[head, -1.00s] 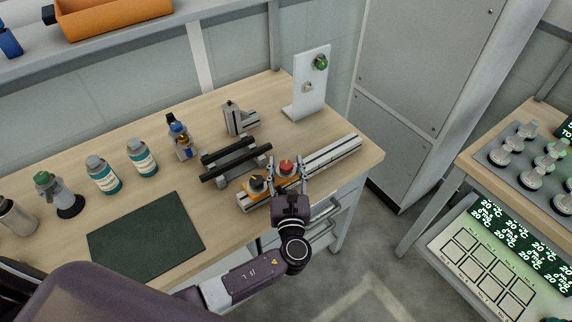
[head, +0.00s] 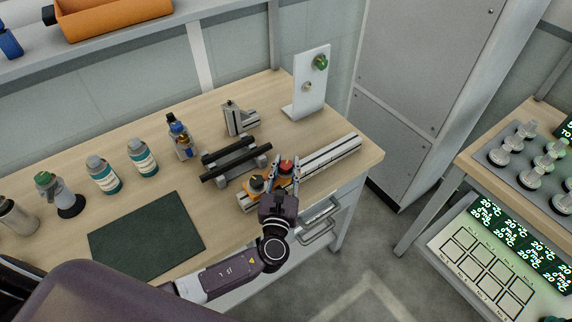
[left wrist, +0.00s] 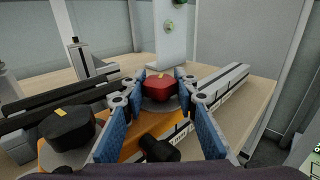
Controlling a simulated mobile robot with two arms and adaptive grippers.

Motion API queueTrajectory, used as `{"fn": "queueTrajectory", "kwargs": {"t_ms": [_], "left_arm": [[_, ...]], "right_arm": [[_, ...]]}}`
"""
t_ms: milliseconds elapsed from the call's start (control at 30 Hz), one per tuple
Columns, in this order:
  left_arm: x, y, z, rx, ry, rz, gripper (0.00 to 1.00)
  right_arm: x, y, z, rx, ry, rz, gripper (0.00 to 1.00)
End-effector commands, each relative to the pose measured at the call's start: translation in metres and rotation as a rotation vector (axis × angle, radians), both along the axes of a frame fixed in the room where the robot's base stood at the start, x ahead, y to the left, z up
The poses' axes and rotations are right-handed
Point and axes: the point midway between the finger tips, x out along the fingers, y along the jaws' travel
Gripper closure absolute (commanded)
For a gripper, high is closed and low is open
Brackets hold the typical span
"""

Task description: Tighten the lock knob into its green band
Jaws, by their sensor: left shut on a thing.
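A red knob (head: 286,166) with a yellow mark on top sits on an orange carriage (left wrist: 117,150) on the slotted rail (head: 328,157). In the left wrist view the red knob (left wrist: 158,90) stands between the blue-padded fingers of my left gripper (left wrist: 160,78). My left gripper (head: 284,163) is shut on this knob from the front. A black knob (left wrist: 68,124) with a yellow mark stands to the left on the carriage; it also shows in the head view (head: 257,182). A smaller black knob (left wrist: 160,148) projects at the carriage's front. I cannot make out a green band.
Dark parallel bars (head: 236,160) lie close behind the carriage. A grey bracket (head: 240,118) and a white upright plate (head: 309,85) with a green knob stand farther back. Bottles and a dark mat (head: 146,236) are on the left. The rail's right part is clear.

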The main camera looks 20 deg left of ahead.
Motion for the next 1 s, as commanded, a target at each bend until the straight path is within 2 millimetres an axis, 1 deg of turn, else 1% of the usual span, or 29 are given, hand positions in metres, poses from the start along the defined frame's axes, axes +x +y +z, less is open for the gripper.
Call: {"fn": "queueTrajectory", "kwargs": {"t_ms": [233, 267, 400, 767, 867, 1000], "left_arm": [[0.0, -0.0001, 0.0, -0.001, 0.0, 0.0, 0.97], [0.0, -0.0001, 0.0, -0.001, 0.0, 0.0, 0.7], [0.0, -0.0001, 0.0, -0.001, 0.0, 0.001, 0.54], [0.0006, -0.0003, 0.0001, -0.003, -0.002, 0.024, 0.54], [0.0011, -0.0013, -0.0001, -0.005, -0.001, 0.072, 0.54], [0.0008, -0.0027, -0.0024, -0.008, 0.001, 0.187, 0.54]], "right_arm": [[-0.0006, -0.0034, -0.0001, -0.004, 0.001, 0.002, 0.54], [-0.0006, -0.0038, -0.0001, -0.004, 0.001, 0.002, 0.54], [-0.0006, -0.0047, 0.0, -0.005, 0.001, 0.002, 0.54], [-0.0017, -0.0043, -0.0005, -0.005, 0.002, 0.002, 0.54], [-0.0014, -0.0036, -0.001, -0.004, 0.001, 0.002, 0.54], [-0.0009, -0.0031, -0.0079, -0.003, 0.0, 0.001, 0.54]]}}
